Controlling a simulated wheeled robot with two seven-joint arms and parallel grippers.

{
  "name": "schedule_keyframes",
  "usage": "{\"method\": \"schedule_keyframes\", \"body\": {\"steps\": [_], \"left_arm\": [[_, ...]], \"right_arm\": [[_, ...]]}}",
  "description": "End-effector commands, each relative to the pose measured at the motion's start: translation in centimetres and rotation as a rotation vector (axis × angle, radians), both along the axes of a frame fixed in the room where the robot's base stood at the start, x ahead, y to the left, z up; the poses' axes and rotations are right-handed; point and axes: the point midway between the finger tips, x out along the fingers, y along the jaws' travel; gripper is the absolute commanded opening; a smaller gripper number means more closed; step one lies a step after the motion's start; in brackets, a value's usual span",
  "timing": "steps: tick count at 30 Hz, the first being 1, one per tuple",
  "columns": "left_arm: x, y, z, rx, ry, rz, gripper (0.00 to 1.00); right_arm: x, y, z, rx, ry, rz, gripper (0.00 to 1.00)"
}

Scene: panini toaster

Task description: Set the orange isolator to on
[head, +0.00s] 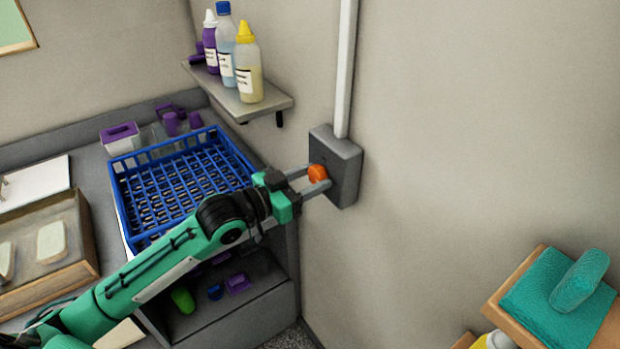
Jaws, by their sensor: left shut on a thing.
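The orange isolator knob (317,173) sits on the front of a dark grey box (346,165) fixed to the wall. A white conduit runs up from the box. My left gripper (313,179) is at the knob, with one finger above it and one below, shut on it. The fingers partly cover the knob, and I cannot read its position from here. My right gripper is not in view.
A wall shelf (270,105) with several bottles is above and left of the box. A blue rack (117,187) stands on the counter below it. A wooden-edged tray (497,313) with a teal item is at lower right. The wall right of the box is clear.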

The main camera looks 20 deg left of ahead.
Motion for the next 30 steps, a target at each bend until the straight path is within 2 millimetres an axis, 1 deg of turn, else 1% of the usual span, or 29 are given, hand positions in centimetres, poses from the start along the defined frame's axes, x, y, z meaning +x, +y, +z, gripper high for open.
{"method": "schedule_keyframes", "body": {"steps": [1, 2, 3, 5, 13, 17, 20, 27, 30], "left_arm": [[0.0, 0.0, -0.1, 0.002, 0.001, 0.0, 0.21], [0.0, 0.0, -0.1, 0.002, 0.001, 0.0, 0.47], [0.0, 0.0, -0.1, 0.002, 0.001, 0.0, 0.55], [0.0, 0.0, -0.1, 0.002, 0.001, 0.0, 0.65], [0.0, 0.0, 0.0, 0.001, 0.001, 0.0, 0.65], [-0.6, 0.5, -0.2, 0.002, 0.0, 0.001, 0.65], [-1.6, 1.3, -0.3, 0.003, 0.0, 0.001, 0.65], [-5.0, 3.9, -0.5, 0.005, 0.003, 0.001, 0.65], [-6.1, 4.8, -0.5, 0.004, 0.003, 0.001, 0.65]], "right_arm": [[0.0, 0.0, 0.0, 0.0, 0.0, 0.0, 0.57], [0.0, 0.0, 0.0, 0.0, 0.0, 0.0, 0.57], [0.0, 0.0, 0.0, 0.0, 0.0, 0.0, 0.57], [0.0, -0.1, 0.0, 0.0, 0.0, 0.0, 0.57], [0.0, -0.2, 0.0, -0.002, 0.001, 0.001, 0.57], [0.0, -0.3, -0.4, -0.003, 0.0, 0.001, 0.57], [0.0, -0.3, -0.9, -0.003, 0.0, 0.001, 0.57], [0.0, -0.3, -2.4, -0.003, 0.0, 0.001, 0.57], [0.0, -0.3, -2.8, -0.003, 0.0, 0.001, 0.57]]}}
